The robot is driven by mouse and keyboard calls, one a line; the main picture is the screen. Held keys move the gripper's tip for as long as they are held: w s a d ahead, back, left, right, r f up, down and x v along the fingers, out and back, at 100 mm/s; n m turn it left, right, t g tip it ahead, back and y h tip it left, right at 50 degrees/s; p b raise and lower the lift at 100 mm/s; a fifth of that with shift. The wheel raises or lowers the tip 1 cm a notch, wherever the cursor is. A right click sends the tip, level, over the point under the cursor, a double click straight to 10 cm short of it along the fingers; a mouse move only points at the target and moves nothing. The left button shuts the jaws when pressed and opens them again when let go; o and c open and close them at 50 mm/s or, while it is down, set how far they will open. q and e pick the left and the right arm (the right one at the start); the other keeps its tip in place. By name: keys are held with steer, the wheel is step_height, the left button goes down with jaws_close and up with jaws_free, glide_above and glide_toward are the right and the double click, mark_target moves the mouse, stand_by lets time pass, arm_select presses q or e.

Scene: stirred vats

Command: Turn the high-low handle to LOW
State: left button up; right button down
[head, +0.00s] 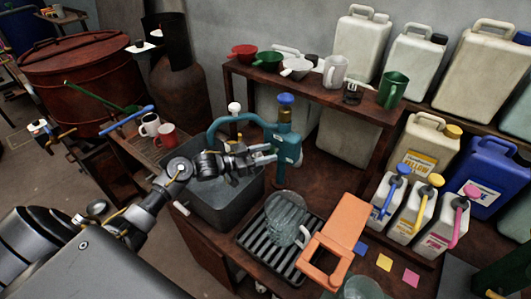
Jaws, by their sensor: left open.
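A teal tap (288,146) with a curved spout and a blue knob (286,99) on top stands behind a grey sink (222,207). No HIGH or LOW marking can be read, and I cannot tell for sure which part is the high-low handle. My left gripper (268,154) reaches in from the left over the sink. Its fingers are apart and point right at the tap's body, close to it; whether they touch it I cannot tell. Nothing shows between the fingers. My right gripper is not in view.
A glass jug (287,218) stands on a ribbed drain tray (253,241), beside an orange object (341,237). Bottles with coloured pumps (427,207) stand at the right. A shelf (318,101) with mugs and scoops is behind the tap. Two mugs (166,134) are left of the sink.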

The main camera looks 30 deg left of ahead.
arm_select(q)
jaws_close()
steer(key=shift+r, duration=0.1)
